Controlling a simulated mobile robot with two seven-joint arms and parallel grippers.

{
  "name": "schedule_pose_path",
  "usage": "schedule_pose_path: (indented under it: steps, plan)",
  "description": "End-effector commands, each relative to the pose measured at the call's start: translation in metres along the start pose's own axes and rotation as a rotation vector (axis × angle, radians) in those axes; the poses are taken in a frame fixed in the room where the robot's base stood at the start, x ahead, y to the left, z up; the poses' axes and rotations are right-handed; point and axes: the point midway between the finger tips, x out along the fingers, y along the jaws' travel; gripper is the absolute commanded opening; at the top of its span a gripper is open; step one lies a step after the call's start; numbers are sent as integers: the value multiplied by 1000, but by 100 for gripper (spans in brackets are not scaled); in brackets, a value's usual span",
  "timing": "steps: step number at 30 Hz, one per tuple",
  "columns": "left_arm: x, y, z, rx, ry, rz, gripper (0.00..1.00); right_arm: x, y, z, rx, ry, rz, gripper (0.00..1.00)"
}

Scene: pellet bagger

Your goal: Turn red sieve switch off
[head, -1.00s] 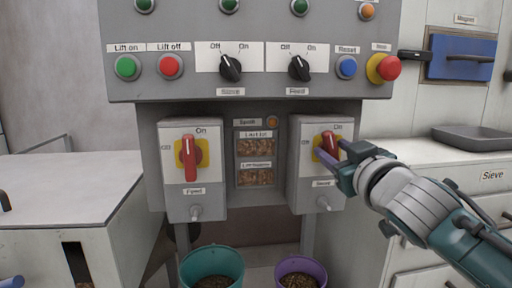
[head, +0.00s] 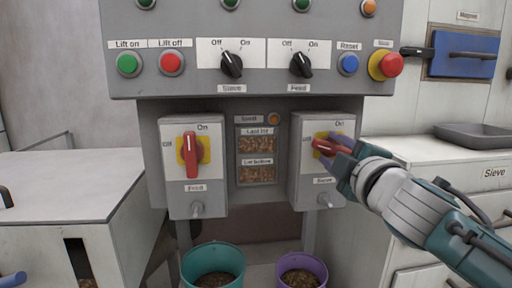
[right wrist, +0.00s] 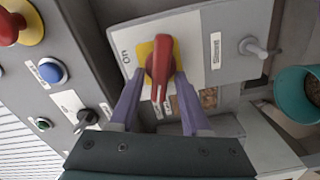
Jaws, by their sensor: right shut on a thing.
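The red sieve switch (head: 325,147) is a rotary handle on a yellow plate, on the right-hand grey box labelled Sieve. Its handle lies nearly level, with its left end toward the Off label. My right gripper (head: 334,146) comes in from the right and is shut on this handle. In the right wrist view, its two purple fingers (right wrist: 160,84) stand on either side of the red handle (right wrist: 161,62). The fingers partly hide the handle in the head view. My left gripper is not clearly in view.
A matching red feed switch (head: 191,155) stands upright toward On on the left box. Above is a panel with black knobs (head: 232,65), buttons and a red stop button (head: 386,65). A teal bucket (head: 212,250) and a purple bucket (head: 302,262) stand below.

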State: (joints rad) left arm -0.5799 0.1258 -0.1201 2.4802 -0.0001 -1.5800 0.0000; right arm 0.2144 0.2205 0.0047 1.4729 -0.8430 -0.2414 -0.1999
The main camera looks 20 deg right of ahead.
Motion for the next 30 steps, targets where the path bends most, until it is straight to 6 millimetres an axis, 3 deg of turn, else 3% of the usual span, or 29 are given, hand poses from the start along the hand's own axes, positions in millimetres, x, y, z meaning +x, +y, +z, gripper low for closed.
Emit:
schedule_pose_path:
  steps: [12, 30]
  plan:
    - [1, 1, 0, -3, 0, 3, 50, 0, -1, 0, -268, 2, 2, 0]
    - [1, 3, 0, -10, 1, 7, 50, 0, -2, 0, -343, 2, 2, 0]
